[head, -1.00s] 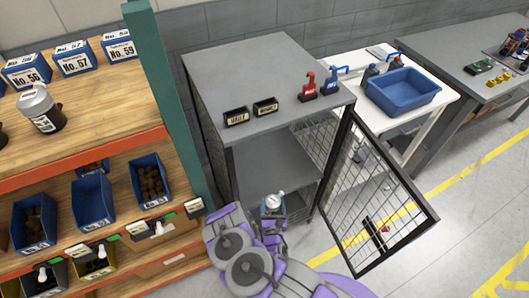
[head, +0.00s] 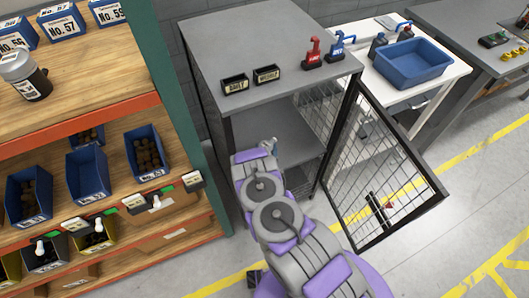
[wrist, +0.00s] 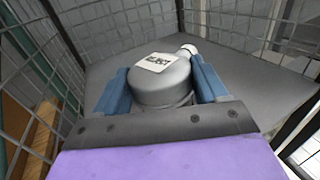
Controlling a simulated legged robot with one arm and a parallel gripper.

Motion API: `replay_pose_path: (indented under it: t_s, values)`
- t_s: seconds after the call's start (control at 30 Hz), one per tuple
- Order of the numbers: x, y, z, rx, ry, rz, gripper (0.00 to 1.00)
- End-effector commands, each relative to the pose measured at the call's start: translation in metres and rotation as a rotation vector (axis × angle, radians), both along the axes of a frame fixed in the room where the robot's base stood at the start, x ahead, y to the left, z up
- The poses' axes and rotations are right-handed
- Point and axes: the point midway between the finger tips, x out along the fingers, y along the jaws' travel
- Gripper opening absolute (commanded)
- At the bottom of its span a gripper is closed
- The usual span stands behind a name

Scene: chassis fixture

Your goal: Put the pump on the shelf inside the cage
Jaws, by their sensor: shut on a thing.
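The pump (wrist: 163,85) is a grey, round-topped body with a white label that seems to read "REJECT" and a white knob at its side. My gripper (wrist: 160,92) has its two blue fingers shut on it, one on each side. In the head view only a small part of the pump (head: 269,144) shows past my arm, within the cage opening. The grey shelf (wrist: 235,85) lies around and behind the pump in the wrist view, and in the head view (head: 260,125). I cannot tell whether the pump touches it. The cage (head: 240,45) stands with its front open.
The mesh door (head: 385,170) is swung open to the right. Mesh walls (wrist: 110,30) enclose the shelf. A wooden rack (head: 80,120) is close on the left. The visible shelf area is clear.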

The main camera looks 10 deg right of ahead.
Motion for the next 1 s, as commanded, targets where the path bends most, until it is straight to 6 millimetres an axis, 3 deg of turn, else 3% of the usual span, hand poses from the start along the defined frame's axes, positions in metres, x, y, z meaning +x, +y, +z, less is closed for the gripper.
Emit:
replay_pose_path:
  t_s: [0.2,0.57,0.9,0.93,1.0]
  values:
    - [0.021,0.003,-0.002,0.0,-0.002,0.0,0.17]
    - [0.023,0.002,-0.036,0.002,-0.003,-0.001,0.17]
    - [0.023,0.003,-0.037,0.001,-0.003,0.0,0.17]
    - [0.023,0.003,-0.037,0.001,-0.003,0.0,0.75]
    - [0.022,0.003,-0.037,0.0,-0.002,0.0,0.82]
